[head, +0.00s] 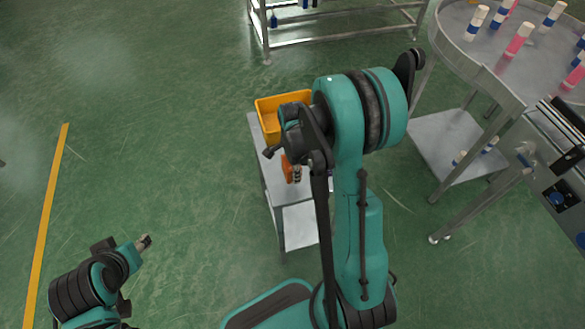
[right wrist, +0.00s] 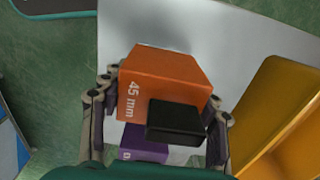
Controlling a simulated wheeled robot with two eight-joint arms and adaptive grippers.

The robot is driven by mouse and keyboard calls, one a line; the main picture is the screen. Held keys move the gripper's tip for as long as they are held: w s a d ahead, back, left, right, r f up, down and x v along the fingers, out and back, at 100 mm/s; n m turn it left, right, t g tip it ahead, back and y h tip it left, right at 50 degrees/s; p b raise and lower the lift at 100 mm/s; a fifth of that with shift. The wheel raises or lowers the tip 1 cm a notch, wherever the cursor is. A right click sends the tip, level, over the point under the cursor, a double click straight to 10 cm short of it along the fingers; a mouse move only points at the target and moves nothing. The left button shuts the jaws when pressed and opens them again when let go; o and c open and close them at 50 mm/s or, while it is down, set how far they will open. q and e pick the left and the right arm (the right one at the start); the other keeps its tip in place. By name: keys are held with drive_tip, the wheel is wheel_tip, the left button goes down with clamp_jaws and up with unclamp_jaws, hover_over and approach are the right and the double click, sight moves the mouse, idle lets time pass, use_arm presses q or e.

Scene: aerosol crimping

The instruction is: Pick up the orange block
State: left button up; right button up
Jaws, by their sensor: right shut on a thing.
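The orange block (right wrist: 160,75), marked "45 mm", sits between the two fingers of my right gripper (right wrist: 160,112) in the right wrist view. The gripper is shut on it, with a finger at each side. A black block-like shape (right wrist: 175,120) covers part of its lower face. In the head view the orange block (head: 287,168) shows at the small metal table, partly hidden by my right arm. I cannot tell whether it touches the tabletop. My left gripper (head: 144,242) is far off at the lower left, over the floor, too small to tell open or shut.
A purple block (right wrist: 140,145) shows below the orange one in the right wrist view. A yellow bin (head: 268,104) stands at the table's far end, and right of the block in the wrist view (right wrist: 285,110). A round metal table (head: 490,75) with cans stands right.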

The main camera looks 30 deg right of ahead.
drive_tip(key=shift+r+p, duration=2.45)
drive_tip(key=shift+r, duration=1.15)
